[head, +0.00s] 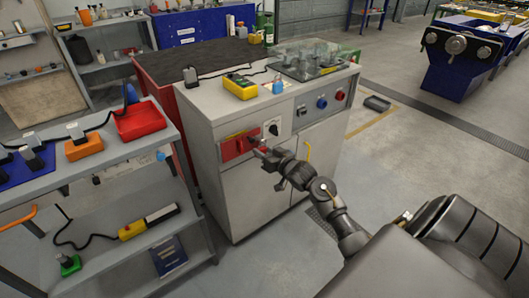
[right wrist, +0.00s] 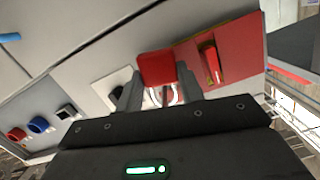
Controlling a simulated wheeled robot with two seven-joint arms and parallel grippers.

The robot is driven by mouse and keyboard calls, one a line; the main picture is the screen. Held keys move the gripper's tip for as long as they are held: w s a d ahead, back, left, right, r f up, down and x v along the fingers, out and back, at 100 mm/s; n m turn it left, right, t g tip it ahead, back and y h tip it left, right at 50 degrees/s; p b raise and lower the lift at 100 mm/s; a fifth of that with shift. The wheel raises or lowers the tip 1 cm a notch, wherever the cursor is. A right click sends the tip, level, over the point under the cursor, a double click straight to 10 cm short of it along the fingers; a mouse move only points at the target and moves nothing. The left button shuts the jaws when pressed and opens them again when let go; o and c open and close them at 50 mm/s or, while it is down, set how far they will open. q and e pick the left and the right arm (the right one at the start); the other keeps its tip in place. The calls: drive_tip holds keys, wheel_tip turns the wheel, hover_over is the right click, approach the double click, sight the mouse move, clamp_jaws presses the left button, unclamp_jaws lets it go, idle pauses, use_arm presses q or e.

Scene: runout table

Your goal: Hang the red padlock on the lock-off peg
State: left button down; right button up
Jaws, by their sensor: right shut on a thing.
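The red padlock (right wrist: 157,68) is between the fingers of my right gripper (right wrist: 160,92) in the right wrist view, and the gripper is shut on it. Its pale shackle (right wrist: 181,94) shows below the red body, partly behind the gripper. In the head view my right gripper (head: 262,152) is close in front of the cabinet's red plate (head: 232,150). The plate carries a red handle (right wrist: 210,62), seen beside the padlock in the right wrist view. I cannot clearly make out the lock-off peg. My left gripper is not in view.
The grey cabinet (head: 265,195) has a black knob (head: 273,128) right of the plate, and blue and red knobs further right. A yellow device (head: 240,86) sits on top. A grey shelf (head: 110,158) with a red tray (head: 140,121) stands at left.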

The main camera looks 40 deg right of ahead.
drive_tip(key=o, duration=1.1)
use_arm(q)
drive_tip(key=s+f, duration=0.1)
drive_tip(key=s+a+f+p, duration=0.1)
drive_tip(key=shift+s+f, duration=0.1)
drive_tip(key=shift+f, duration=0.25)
use_arm(e)
drive_tip(key=s, duration=0.3)
drive_tip(key=s+r, duration=0.1)
drive_tip(key=s, duration=0.6)
drive_tip(key=shift+s+r, duration=0.3)
drive_tip(key=shift+s, duration=0.05)
